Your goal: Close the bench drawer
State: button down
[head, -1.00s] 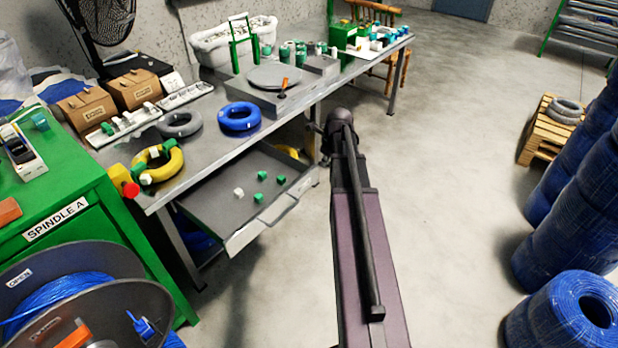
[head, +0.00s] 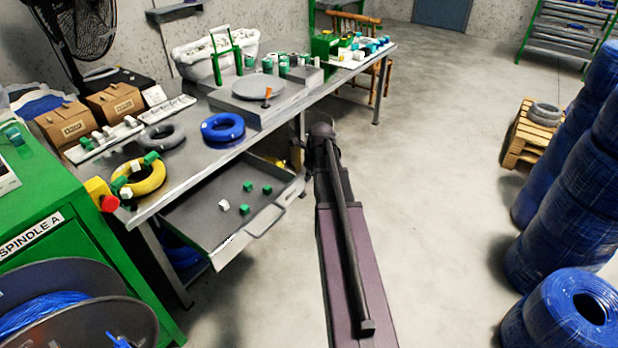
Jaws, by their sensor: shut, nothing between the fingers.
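The bench drawer (head: 200,232) under the grey workbench (head: 180,185) stands pulled out, its shallow tray showing. Several small green and white cubes lie loose inside. My arm reaches up from the bottom of the head view, and its dark far joint lies just right of the drawer's right front corner. My gripper's fingers cannot be made out; they seem hidden behind the arm. Whether anything of mine touches the drawer cannot be told.
A green cabinet marked SPINDLE A (head: 60,220) and a cable reel (head: 75,310) stand left of the drawer. Blue cable coils (head: 565,310) and a wooden pallet (head: 530,135) are at right.

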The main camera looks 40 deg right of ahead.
aim_at(296, 183)
jog(key=shift+w+a+f+b, duration=0.3)
jog(key=shift+w+f+b, duration=0.55)
jog(key=shift+f+b, duration=0.15)
jog(key=shift+w+a+f+b, duration=0.3)
jog(key=shift+w+f+b, duration=0.6)
jog(key=shift+f, duration=0.25)
jog(key=shift+w+a+f+b, duration=0.3)
jog(key=shift+w+f+b, duration=0.5)
jog(key=shift+f+b, duration=0.25)
jog(key=shift+w, duration=0.1)
